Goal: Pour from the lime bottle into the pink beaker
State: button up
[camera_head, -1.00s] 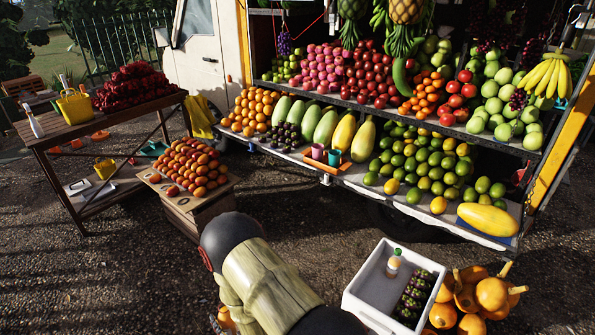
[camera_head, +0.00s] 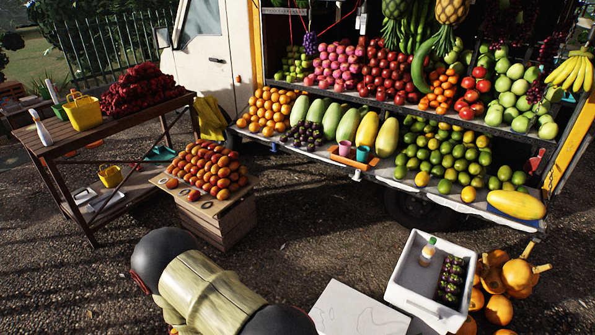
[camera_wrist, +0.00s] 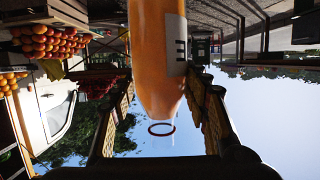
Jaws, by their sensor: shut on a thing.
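My gripper (camera_wrist: 165,125) is shut on an orange bottle (camera_wrist: 157,60) with a clear neck and a red ring, seen in the wrist view. That view is upside down, so the bottle stands roughly upright. Its lower end is out of frame. In the head view, my gripper is not clearly visible past the arm at the bottom. The pink beaker (camera_head: 345,148) stands on the truck's lower shelf, beside a teal beaker (camera_head: 362,154), far from my arm. Another bottle with a green cap (camera_head: 428,252) stands in a white crate (camera_head: 408,290); I cannot tell which is the lime bottle.
An orange tray (camera_head: 346,160) lies by the beakers. A wooden stand of orange fruit (camera_head: 212,205) and a wooden table (camera_head: 120,122) are at left. Squashes (camera_head: 516,273) lie right of the crate. Bare ground separates my arm from the truck.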

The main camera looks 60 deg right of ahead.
aim_at(344, 150)
jog(key=i+j, duration=0.1)
jog(key=i, duration=0.35)
jog(key=i+j, duration=0.1)
jog(key=i, duration=0.35)
jog(key=i+j+z, duration=0.1)
jog(key=i+z, duration=0.3)
jog(key=i, duration=0.45)
jog(key=i+z, duration=0.75)
jog(key=z, duration=0.25)
jog(key=i+z, duration=0.2)
jog(key=z, duration=0.3)
jog(key=i+z, duration=0.25)
jog(key=z, duration=0.25)
jog(key=i+z, duration=0.2)
jog(key=z, duration=0.3)
jog(key=i+j+z, duration=0.1)
jog(key=z, duration=0.35)
jog(key=i+j+z, duration=0.1)
jog(key=i+z, duration=0.25)
jog(key=i+j+z, duration=0.15)
jog(key=z, duration=0.25)
jog(key=i, duration=0.05)
